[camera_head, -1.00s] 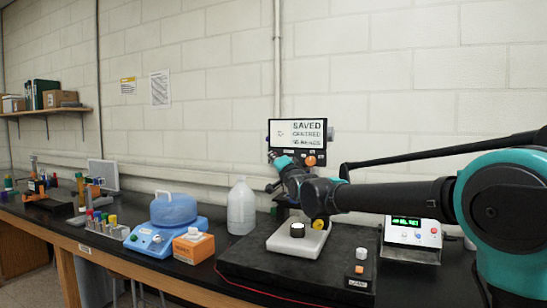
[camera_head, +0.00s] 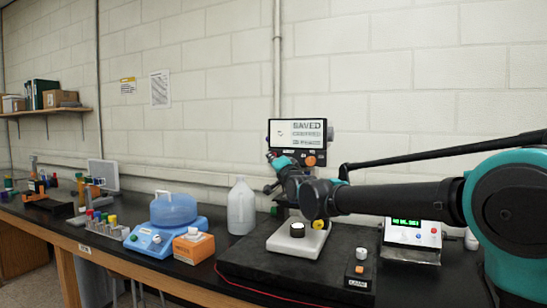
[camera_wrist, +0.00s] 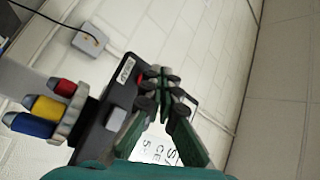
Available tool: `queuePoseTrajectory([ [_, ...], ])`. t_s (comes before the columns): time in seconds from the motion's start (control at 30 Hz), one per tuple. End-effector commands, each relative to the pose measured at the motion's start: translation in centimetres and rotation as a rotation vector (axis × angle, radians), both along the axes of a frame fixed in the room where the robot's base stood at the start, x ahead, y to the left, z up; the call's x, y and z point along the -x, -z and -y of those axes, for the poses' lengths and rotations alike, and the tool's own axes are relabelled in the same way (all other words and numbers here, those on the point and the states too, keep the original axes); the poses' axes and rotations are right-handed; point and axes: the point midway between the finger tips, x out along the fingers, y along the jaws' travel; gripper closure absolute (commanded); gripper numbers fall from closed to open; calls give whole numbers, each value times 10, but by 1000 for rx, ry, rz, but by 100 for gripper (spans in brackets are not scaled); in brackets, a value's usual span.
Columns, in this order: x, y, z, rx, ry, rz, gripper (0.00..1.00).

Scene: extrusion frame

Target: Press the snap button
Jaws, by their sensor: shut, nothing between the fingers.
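A dark monitor (camera_head: 276,131) stands above the microscope, its white screen reading "SAVED" with blurred lines below. My gripper (camera_head: 271,155) is at the monitor's lower left edge in the head view. In the wrist view my gripper (camera_wrist: 160,80) is shut and empty, its fingertips over the dark housing (camera_wrist: 98,128). An orange knob (camera_head: 311,160) sits below the screen.
A white microscope base (camera_head: 285,243) stands on a black slab (camera_head: 240,262). A small control box (camera_head: 361,272) and a box with a green display (camera_head: 408,235) are at right. A clear jug (camera_head: 241,205) and a blue-lidded device (camera_head: 160,240) are at left.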

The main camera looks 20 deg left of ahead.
Motion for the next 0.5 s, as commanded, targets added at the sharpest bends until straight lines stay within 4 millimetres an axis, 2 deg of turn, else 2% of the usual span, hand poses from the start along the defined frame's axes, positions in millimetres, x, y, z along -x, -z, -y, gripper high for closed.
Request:
queuePoseTrajectory([
  [0.23,4,0,0,0,-1,1,100],
  [0.5,28,0,-2,-1,-1,-2,100],
])
